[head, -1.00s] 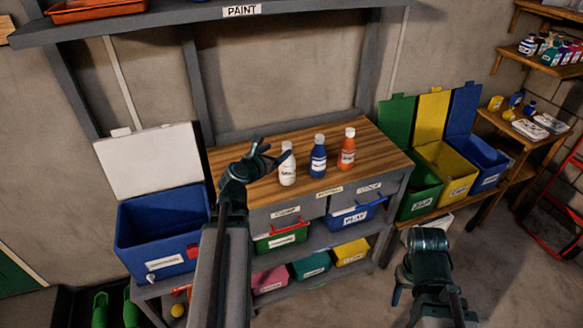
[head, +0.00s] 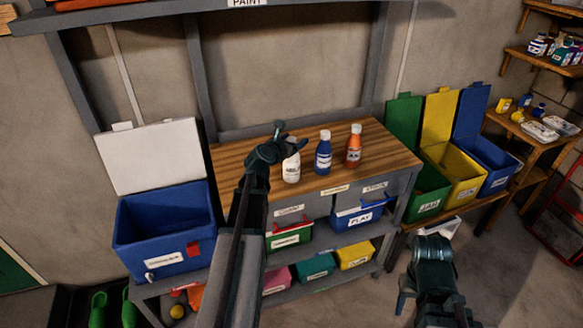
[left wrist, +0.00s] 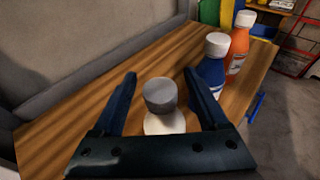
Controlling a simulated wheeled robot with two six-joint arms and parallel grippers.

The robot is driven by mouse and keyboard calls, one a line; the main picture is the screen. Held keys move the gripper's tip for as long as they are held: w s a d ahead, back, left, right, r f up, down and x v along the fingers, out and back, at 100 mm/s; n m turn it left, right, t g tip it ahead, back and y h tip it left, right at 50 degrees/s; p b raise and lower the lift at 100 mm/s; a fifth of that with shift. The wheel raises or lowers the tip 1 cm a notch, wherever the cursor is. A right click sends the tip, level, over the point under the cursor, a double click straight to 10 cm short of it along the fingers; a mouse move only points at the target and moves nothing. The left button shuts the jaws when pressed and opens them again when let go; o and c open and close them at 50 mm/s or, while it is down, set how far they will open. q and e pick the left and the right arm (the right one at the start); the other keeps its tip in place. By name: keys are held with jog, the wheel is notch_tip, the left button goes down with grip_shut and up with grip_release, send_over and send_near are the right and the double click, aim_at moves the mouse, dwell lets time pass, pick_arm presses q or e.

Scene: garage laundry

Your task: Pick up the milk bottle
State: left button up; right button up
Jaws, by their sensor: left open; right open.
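The milk bottle, a white bottle with a pale grey cap, stands upright on the wooden bench top in the head view (head: 291,170). In the left wrist view its grey cap (left wrist: 159,95) shows between my fingers, and its lower body is partly hidden by my gripper. My left gripper (head: 290,139) is open at the bottle's top, its fingers on either side of the cap in the left wrist view (left wrist: 160,76). I cannot tell whether they touch it. My right gripper (head: 404,291) is open and empty, low at the right, away from the bench.
A blue bottle (head: 323,155) and an orange bottle (head: 353,148) stand close to the right of the milk bottle. A lidded blue bin (head: 163,230) is left of the bench (head: 385,141). Green, yellow and blue bins (head: 493,170) stand right. The bench's back is clear.

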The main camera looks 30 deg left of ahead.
pick_arm(q)
jog(key=shift+w+f, duration=0.15)
jog(key=shift+w, duration=0.5)
jog(key=shift+c, duration=0.4)
grip_shut()
dwell(0.5)
